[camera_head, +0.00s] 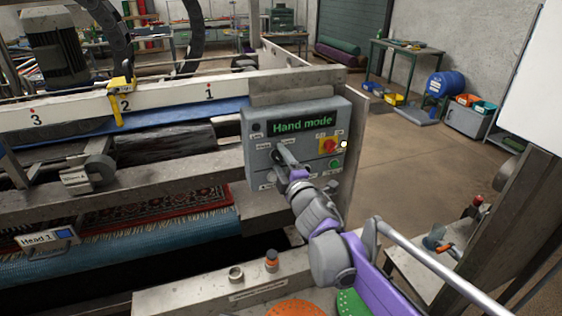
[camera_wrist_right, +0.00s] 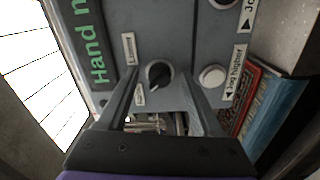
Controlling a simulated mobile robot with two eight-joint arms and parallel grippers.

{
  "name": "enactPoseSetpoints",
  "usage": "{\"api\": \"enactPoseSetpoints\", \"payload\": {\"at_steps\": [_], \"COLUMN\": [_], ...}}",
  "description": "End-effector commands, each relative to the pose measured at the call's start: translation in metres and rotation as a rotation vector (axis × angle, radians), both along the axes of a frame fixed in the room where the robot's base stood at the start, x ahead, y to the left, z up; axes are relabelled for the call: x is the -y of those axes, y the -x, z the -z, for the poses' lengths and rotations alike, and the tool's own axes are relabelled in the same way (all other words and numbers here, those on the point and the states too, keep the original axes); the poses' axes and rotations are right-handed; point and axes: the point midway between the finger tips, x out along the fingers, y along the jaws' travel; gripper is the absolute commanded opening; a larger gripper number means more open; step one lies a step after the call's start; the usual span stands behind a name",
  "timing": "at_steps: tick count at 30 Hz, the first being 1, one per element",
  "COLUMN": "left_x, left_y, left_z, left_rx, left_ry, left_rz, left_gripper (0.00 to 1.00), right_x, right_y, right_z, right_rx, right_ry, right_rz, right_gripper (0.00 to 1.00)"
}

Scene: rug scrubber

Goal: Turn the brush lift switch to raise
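A grey control panel (camera_head: 252,125) shows "Hand mode" in green on its display (camera_head: 302,124). In the right wrist view a black rotary switch (camera_wrist_right: 158,75) sits on the panel with two small labels beside it, too small to read surely. My right gripper (camera_head: 283,152) is at the panel's lower left and hides the switch in the head view. In the wrist view its fingers (camera_wrist_right: 158,84) are apart, one on each side of the switch, with gaps showing; contact cannot be seen. My left gripper is not in view.
A white button (camera_wrist_right: 212,76) marked "Jog higher" sits close beside the right finger in the wrist view. The panel also carries a red switch on a yellow plate (camera_head: 328,146) and a green button (camera_head: 335,163). A patterned rug (camera_head: 150,213) lies in the machine at left.

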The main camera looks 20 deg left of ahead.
Motion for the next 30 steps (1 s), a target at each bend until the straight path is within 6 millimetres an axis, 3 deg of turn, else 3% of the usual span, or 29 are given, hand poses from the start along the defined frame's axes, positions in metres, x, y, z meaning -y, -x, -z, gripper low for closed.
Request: {"api": "enactPoseSetpoints", "payload": {"at_steps": [8,21,30], "left_x": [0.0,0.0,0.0], "left_y": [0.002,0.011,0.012], "left_z": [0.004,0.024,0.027], "left_rx": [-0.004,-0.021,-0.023], "left_ry": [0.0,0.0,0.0], "left_rz": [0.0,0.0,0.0], "left_gripper": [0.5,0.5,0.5], "right_x": [0.006,0.05,0.061], "right_y": [0.009,0.074,0.09], "right_z": [0.001,0.002,0.0], "right_rx": [-0.001,-0.002,0.0], "right_ry": [0.0,0.0,0.0], "right_rz": [0.0,0.001,0.0], "right_gripper": [0.67,0.67,0.67]}}
